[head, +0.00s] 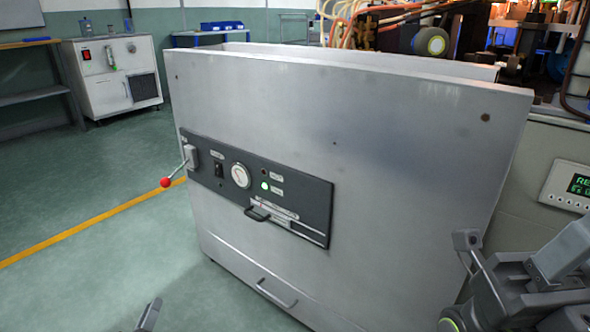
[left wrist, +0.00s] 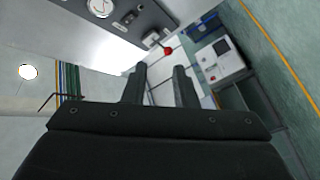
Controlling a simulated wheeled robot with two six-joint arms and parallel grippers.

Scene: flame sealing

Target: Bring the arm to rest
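A large grey metal machine (head: 390,130) fills the middle of the head view. Its dark control panel (head: 318,205) has a red-knobbed lever (head: 167,182) at the left end, a round gauge (head: 240,175), a switch (head: 219,170) and a lit green lamp (head: 265,185). Only a small tip of my left gripper (head: 149,314) shows at the bottom edge, left of the machine. In the left wrist view my left gripper (left wrist: 159,68) has its two fingers apart with nothing between them. My right arm is at the lower right; its fingers cannot be made out clearly.
A white cabinet (head: 112,75) and a work table (head: 30,70) stand at the back left. A yellow line (head: 90,222) crosses the open green floor left of the machine. A green-lit display (head: 570,186) is at the right, with hoses (head: 350,20) and machinery behind.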

